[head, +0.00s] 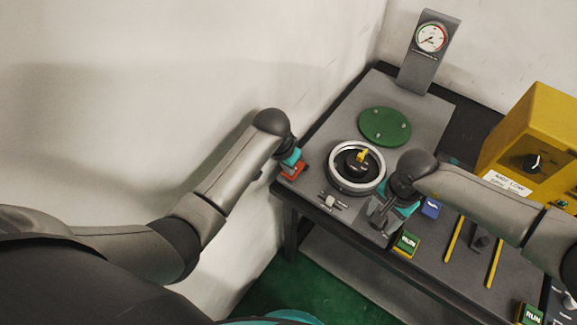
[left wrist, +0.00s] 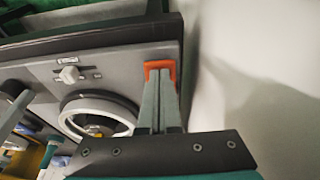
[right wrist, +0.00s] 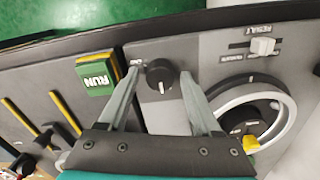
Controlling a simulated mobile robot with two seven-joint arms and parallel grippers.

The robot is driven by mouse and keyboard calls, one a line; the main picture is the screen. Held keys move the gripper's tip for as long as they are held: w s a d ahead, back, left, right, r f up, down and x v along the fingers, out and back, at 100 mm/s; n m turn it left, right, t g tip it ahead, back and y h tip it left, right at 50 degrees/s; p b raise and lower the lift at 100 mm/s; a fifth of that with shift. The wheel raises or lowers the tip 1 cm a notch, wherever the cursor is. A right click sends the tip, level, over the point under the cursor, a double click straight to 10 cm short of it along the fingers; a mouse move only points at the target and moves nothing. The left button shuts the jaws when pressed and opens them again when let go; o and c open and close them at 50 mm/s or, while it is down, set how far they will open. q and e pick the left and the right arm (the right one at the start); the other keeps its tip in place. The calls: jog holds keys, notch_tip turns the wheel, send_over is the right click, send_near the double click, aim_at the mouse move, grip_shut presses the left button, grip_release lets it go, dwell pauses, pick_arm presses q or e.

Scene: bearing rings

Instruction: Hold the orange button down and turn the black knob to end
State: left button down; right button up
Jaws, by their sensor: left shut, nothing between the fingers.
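The orange button (head: 294,172) is at the left edge of the grey panel; it also shows in the left wrist view (left wrist: 152,66). My left gripper (head: 290,158) is shut and empty, its fingertips (left wrist: 160,80) at the button and overlapping it; how far it is pressed cannot be told. The black knob (right wrist: 161,75) has a white mark and sits between the spread fingers of my right gripper (right wrist: 160,78). These fingers are open, one on each side, apart from the knob. In the head view my right gripper (head: 383,212) hides most of the knob.
A metal ring (head: 335,181) with a black and yellow centre lies between the arms. A green disc (head: 385,126) and a gauge (head: 431,37) stand behind. A white-handled RESULT slider (right wrist: 263,46) and a green RUN button (right wrist: 96,77) flank the knob. A yellow box (head: 535,125) stands right.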

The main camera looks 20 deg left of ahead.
jog(key=c, duration=0.8)
jog(key=m, duration=0.5)
jog(key=shift+m, duration=0.4)
jog(key=m, duration=0.4)
jog(key=shift+m, duration=0.3)
